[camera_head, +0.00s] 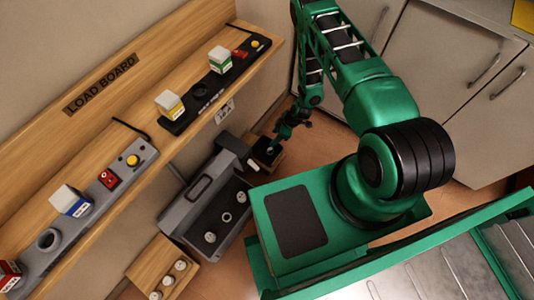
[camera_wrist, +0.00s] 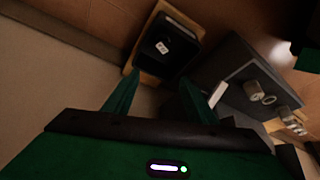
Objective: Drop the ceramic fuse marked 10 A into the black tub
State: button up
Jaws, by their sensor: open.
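The black tub (camera_head: 265,151) sits on a wooden base on the floor beyond the grey case. In the wrist view the tub (camera_wrist: 183,21) lies ahead of the fingertips. A small white piece with a dark mark (camera_wrist: 162,47) lies inside it; the mark is too small to read. My gripper (camera_wrist: 158,92) is open, with nothing between its fingers. In the head view my gripper (camera_head: 284,136) is close by the tub and partly covers it.
The grey open case (camera_head: 172,215) stands beside the tub. A wooden block (camera_head: 150,262) with pale round pieces is at the lower left. The wooden load board (camera_head: 105,75) with its shelf of switches and coloured blocks runs along the left wall. Cabinets (camera_head: 440,90) stand at the right.

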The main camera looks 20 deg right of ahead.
jog(key=v, duration=0.6)
jog(key=shift+r, duration=0.3)
jog(key=shift+d, duration=0.15)
